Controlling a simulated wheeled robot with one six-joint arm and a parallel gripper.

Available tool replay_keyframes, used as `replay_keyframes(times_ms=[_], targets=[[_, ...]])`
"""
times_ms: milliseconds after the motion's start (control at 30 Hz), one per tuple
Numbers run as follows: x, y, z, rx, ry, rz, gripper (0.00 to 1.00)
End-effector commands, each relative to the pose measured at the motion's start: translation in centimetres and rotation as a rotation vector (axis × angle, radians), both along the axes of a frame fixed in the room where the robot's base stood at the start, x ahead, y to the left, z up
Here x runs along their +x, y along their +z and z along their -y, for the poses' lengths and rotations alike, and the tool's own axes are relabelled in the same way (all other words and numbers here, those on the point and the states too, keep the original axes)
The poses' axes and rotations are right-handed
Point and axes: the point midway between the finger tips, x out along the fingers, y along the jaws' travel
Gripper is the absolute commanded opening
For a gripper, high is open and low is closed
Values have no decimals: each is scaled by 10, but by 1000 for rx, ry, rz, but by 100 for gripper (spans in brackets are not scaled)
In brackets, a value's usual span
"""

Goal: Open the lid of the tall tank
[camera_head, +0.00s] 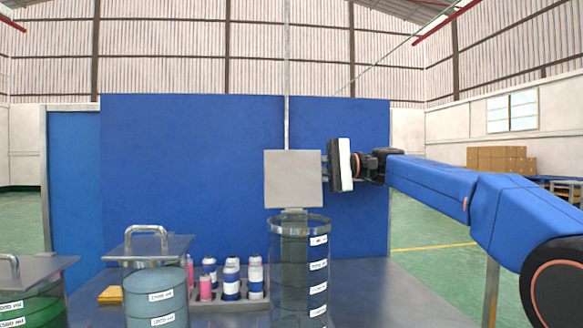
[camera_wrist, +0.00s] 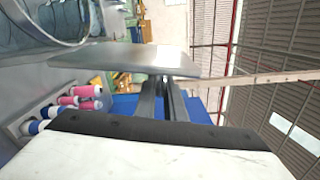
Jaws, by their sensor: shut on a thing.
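The tall tank (camera_head: 299,265) is a clear glass cylinder with volume labels and a metal rim, at the middle of the bench in the head view. Its square grey lid (camera_head: 293,178) stands upright above the rim, swung open on the hinge at the rim. My gripper (camera_head: 325,168) comes in from the right at the lid's right edge, its fingertips hidden behind the lid. In the wrist view my gripper's (camera_wrist: 168,92) fingers are close together and reach the lid (camera_wrist: 130,60), seen nearly edge-on. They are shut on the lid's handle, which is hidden.
A shorter lidded tank (camera_head: 155,292) and another with green liquid (camera_head: 35,300) stand at the left. A tray (camera_head: 232,303) of pink and blue-white bottles is beside the tall tank. A blue panel (camera_head: 190,170) stands behind. The bench's right side is clear.

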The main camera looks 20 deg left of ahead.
Motion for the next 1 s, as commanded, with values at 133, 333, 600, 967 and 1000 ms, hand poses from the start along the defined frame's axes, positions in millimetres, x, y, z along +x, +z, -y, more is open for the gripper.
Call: replay_keyframes(times_ms=[133,333,600,967,1000], targets=[[0,1,1,1,0,0,12],[0,0,0,1,0,1,28],[3,0,5,0,-1,0,28],[36,0,56,0,-4,-1,28],[40,0,62,0,-3,-1,28]])
